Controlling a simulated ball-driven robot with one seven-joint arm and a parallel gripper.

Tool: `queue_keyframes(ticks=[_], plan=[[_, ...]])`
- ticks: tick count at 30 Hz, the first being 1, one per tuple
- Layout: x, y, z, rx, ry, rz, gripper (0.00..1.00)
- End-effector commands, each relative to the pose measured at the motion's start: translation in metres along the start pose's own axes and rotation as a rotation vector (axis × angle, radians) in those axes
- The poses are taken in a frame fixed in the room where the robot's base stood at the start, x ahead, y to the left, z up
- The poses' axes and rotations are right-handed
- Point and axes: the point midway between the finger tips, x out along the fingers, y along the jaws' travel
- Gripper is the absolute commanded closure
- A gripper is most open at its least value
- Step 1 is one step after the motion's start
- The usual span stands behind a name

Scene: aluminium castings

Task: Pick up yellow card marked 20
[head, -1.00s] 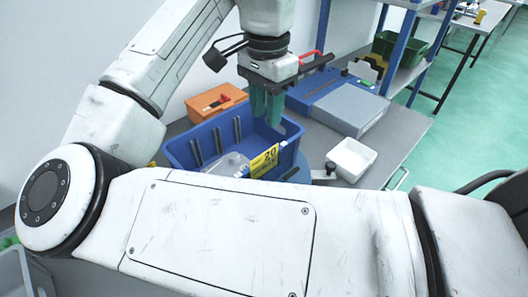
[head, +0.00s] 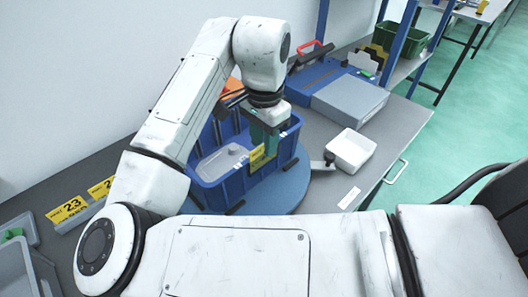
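The yellow card (head: 257,158) stands at the near right wall of the blue crate (head: 228,187). My gripper (head: 266,149) has green fingers that point down at the card's upper part and hide much of it, including its number. The fingers overlap the card in the head view. I cannot tell whether they touch it or have shut on it. A clear or grey casting-like piece (head: 222,160) lies inside the crate.
The crate stands on a round blue turntable (head: 290,185). A white tray (head: 351,150) is to the right, with a grey-blue case (head: 348,101) behind it. Yellow cards marked 23 (head: 68,209) and 2-something (head: 101,188) stand at left.

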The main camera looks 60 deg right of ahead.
Motion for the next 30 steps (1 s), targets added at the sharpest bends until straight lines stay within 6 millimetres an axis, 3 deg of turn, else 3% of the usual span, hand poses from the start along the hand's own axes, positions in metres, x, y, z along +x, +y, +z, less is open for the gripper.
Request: queue_keyframes(ticks=[5, 15, 30], plan=[[0.0001, -0.0001, 0.0, 0.0, 0.0, 0.0, 0.67], [-0.0001, -0.0001, 0.0, 0.0, 0.0, 0.0, 1.0], [-0.0008, -0.0001, 0.0, 0.0, 0.0, 0.0, 1.0]])
